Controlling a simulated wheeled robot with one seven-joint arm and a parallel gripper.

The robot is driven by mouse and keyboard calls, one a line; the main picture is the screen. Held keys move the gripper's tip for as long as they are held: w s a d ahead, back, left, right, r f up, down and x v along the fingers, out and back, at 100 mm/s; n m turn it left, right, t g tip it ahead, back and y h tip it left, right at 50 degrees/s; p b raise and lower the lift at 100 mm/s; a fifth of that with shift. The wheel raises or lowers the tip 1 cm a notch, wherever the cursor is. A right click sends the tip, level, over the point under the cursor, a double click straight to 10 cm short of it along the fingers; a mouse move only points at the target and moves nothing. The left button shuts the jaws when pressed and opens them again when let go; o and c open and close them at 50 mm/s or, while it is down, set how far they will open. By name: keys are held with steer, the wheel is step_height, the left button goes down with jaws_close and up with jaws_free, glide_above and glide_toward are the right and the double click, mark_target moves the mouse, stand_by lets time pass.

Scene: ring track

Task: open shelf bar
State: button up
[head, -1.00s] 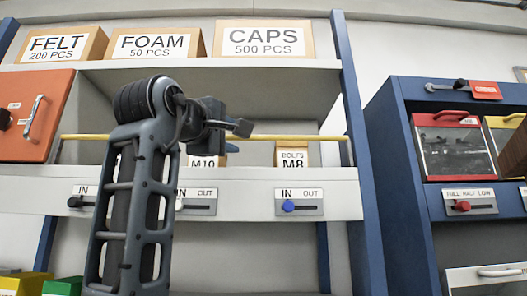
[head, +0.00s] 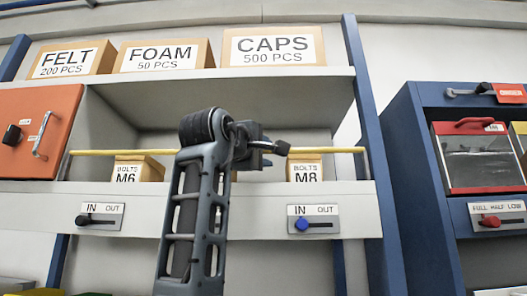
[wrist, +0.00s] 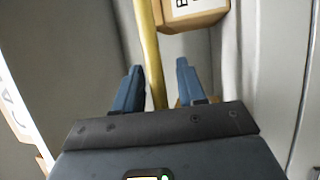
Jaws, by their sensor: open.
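The yellow shelf bar (head: 110,152) runs across the front of the open shelf bay, just above the shelf's front edge. It spans between the bay's two sides. My gripper (head: 282,147) is at the bar, right of the bay's middle. In the wrist view my gripper (wrist: 157,80) is open, and the bar (wrist: 150,45) passes lengthwise between its two fingers. I cannot tell whether either finger touches it. My arm hides part of the bar in the head view.
Behind the bar stand the M6 bolts box (head: 138,168) and the M8 bolts box (head: 306,168). Below are an IN/OUT slider with a black knob (head: 83,219) and one with a blue knob (head: 303,225), both at IN. A blue cabinet (head: 420,190) stands to the right.

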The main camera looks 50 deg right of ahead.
jaws_close()
